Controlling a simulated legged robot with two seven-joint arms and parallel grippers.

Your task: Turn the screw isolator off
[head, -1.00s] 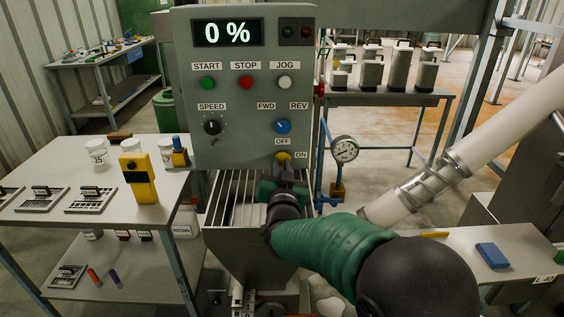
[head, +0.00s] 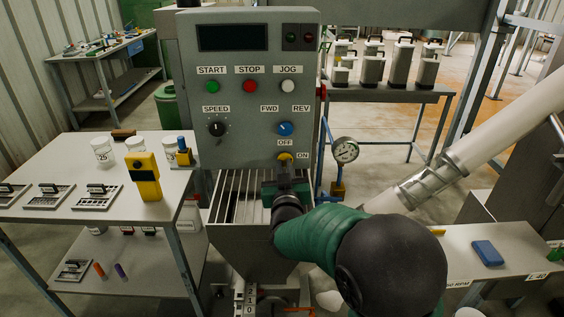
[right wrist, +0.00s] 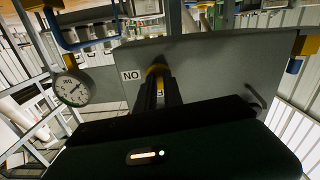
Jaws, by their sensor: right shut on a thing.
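The screw isolator is a yellow rotary knob (head: 285,157) low on the grey control panel (head: 248,90), with an OFF label above it and an ON label to its right. My right gripper (head: 285,169) is shut on the knob from the front. In the right wrist view the yellow of the knob (right wrist: 157,71) shows just past the closed fingers (right wrist: 160,88), beside the upside-down ON label. The fingers hide most of the knob, so I cannot tell which way it points. The panel's display (head: 233,37) is dark. My left gripper is not in view.
A grated hopper (head: 235,235) stands below the panel. A pressure gauge (head: 345,150) and blue pipe are close on the right. A table (head: 75,207) with jars and a yellow device (head: 146,178) stands left; a bench with a blue block (head: 488,253) is right.

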